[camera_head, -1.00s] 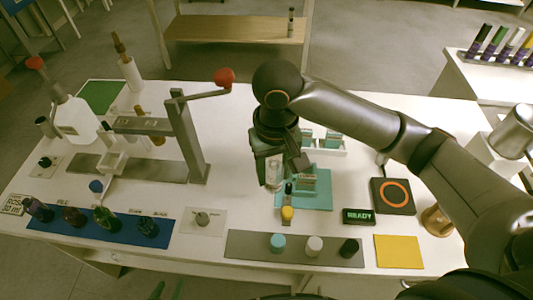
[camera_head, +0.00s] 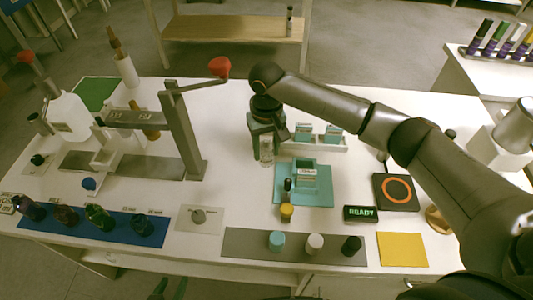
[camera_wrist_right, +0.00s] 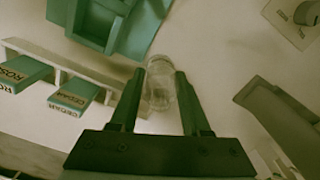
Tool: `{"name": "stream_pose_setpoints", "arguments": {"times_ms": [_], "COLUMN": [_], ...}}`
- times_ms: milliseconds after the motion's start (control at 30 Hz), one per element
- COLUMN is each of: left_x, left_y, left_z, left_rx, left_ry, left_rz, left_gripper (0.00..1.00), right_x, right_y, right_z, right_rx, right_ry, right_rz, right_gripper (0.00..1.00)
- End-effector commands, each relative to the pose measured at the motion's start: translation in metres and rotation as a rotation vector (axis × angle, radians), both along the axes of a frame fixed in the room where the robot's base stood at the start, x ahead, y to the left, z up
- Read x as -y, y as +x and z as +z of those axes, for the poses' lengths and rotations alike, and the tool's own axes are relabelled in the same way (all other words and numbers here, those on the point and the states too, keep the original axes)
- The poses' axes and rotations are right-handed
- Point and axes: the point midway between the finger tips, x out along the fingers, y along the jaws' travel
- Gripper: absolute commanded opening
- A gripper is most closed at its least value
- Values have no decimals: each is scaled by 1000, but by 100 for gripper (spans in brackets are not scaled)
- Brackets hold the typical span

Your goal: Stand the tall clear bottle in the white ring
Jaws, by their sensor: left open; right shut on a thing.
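My right gripper (camera_head: 265,138) comes in from the right and is shut on the tall clear bottle (camera_head: 267,153), which hangs below the fingers behind the teal mat. In the right wrist view the clear bottle (camera_wrist_right: 160,82) sits between the two dark fingers (camera_wrist_right: 158,88), seen nearly end-on. Whether its base touches the table I cannot tell. I cannot pick out the white ring for certain in either view. My left gripper is not in view.
A teal holder (camera_head: 305,176) stands on a teal mat (camera_head: 320,198) near the bottle. A white rack (camera_head: 342,146) with teal boxes is to its right. A press post (camera_head: 184,140) with a red-knobbed lever (camera_head: 219,67) stands left. The table between post and bottle is clear.

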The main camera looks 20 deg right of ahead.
Motion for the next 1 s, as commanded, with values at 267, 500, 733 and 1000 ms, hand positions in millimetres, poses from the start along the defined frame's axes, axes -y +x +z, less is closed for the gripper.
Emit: {"name": "stream_pose_setpoints", "arguments": {"times_ms": [267,500,733,1000], "left_x": [2,2,2,1], "left_y": [0,0,0,-2], "left_z": [-1,1,1,-2], "left_rx": [-2,1,2,-5], "left_ry": [-2,-3,-2,-1], "left_rz": [-5,-4,-3,-4], "left_gripper": [50,50,50,50], "right_x": [0,0,0,0], "right_y": [-1,-1,-1,-1], "right_z": [-17,-20,-20,-19], "right_rx": [0,0,0,0], "right_ry": [-1,-1,-1,-1], "right_rz": [0,0,0,0], "right_gripper": [0,50,76,77]}}
